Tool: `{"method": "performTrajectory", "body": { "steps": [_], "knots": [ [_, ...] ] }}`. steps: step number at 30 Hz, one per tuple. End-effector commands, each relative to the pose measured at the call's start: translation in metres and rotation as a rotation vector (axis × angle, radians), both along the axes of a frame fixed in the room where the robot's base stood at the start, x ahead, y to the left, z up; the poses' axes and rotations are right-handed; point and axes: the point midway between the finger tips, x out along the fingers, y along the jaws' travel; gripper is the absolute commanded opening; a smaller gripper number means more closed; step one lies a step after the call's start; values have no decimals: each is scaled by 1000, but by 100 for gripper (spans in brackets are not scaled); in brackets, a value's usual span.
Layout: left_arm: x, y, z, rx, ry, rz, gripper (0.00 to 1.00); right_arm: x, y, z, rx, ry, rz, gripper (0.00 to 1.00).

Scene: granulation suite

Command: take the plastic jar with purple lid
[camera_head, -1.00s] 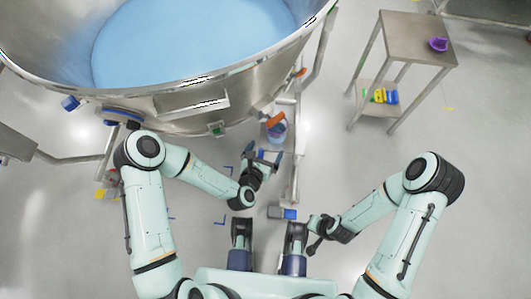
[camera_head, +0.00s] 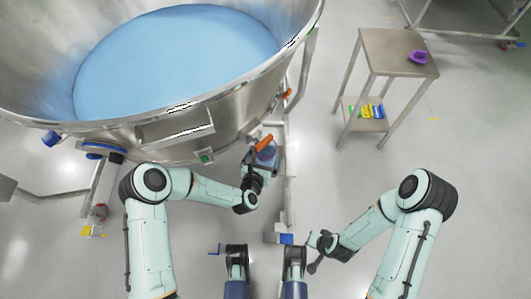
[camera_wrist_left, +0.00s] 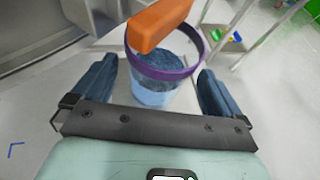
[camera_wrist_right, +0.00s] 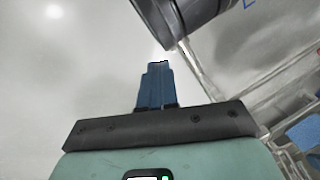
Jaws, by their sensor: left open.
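The plastic jar with the purple rim (camera_wrist_left: 158,92) is see-through and has blue contents. In the left wrist view it stands between the two blue fingers of my left gripper, with a gap on each side. In the head view, my left gripper (camera_head: 261,161) is at the jar and hides most of it. The left gripper is open. An orange handle (camera_wrist_left: 158,24) hangs over the jar's top and hides part of its rim. My right gripper (camera_wrist_right: 155,85) is shut and empty, away from the jar; it also shows in the head view (camera_head: 315,262).
A large steel bin (camera_head: 180,130) with blue contents stands just left of and above the jar. A steel frame post runs close on the right. A side table (camera_head: 385,45) holds a purple item (camera_head: 419,57), with coloured pieces (camera_head: 366,111) on its lower shelf. Floor between is clear.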

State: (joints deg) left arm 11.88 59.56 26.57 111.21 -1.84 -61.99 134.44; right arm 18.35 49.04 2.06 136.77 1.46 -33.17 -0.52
Motion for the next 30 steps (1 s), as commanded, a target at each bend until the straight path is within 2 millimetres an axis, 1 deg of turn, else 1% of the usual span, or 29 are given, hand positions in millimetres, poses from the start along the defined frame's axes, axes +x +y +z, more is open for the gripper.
{"method": "performTrajectory", "body": {
  "steps": [1,3,9,13,20,21,23,24,25,26,30],
  "knots": [
    [8,-2,-5,1,-2,1,100,4,-2,-4,-4,-8,-4,0],
    [18,-5,-9,1,-1,0,100,8,-4,-7,-10,-19,-8,0],
    [34,-10,-16,-1,0,0,100,16,-9,-11,-22,-43,-18,0],
    [37,-10,-16,-1,1,0,100,18,-10,-12,-24,-47,-19,0],
    [38,-10,-16,-1,1,0,100,18,-10,-11,-24,-47,-19,0],
    [38,-10,-16,-1,1,0,94,18,-10,-11,-24,-47,-19,0],
    [38,-10,-16,0,1,0,74,18,-10,-11,-24,-47,-19,0],
    [38,-10,-16,0,1,0,61,18,-10,-11,-24,-47,-19,0],
    [38,-10,-16,0,1,0,51,18,-10,-11,-24,-47,-19,0],
    [38,-10,-16,0,1,0,49,18,-10,-11,-24,-47,-19,0],
    [38,-10,-16,0,0,0,49,18,-10,-12,-24,-46,-19,0]
  ]
}}
